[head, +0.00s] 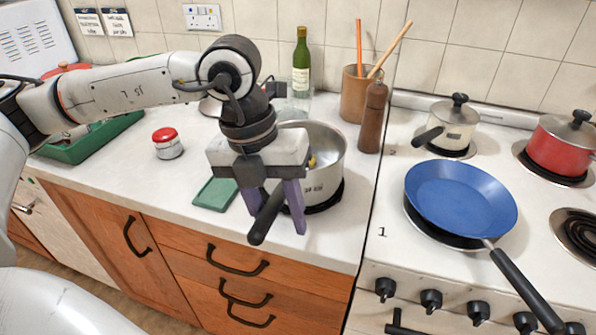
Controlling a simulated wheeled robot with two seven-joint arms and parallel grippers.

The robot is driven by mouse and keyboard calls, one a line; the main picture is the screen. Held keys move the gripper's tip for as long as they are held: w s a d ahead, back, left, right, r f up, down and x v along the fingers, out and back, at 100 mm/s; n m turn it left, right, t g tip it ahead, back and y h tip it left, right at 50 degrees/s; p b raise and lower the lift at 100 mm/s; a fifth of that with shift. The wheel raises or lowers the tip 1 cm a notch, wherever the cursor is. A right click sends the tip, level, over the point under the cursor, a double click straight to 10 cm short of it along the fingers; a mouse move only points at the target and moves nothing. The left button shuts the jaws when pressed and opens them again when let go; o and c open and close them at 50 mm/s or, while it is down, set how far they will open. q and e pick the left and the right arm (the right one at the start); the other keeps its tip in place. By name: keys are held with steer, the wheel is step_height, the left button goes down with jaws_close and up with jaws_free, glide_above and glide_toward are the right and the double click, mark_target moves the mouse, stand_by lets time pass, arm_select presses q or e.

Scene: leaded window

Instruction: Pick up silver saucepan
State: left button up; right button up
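The silver saucepan (326,178) stands on the white counter near its right end, its black handle (261,226) pointing toward the front edge. Small yellowish contents show inside it. My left gripper (277,220) points down over the handle, with its two purple fingers apart. The handle runs between the fingers in the picture, with a visible gap; I cannot tell whether the fingertips are level with it. The gripper body hides the pan's left side and part of its rim. My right gripper is not in view.
A wooden pepper mill (373,118), a utensil pot (358,92) and a wine bottle (301,62) stand behind the saucepan. The stove at right holds a blue frying pan (460,198), a cream pot (455,125) and a red pot (560,147).

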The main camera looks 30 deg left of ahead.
arm_select(q)
steer(key=shift+d+f, duration=0.1)
steer(key=shift+f, duration=0.35)
steer(key=shift+w, duration=0.1)
jaws_close()
stand_by(1.0)
steer(key=shift+w+r, duration=0.1)
steer(key=shift+r, duration=0.05)
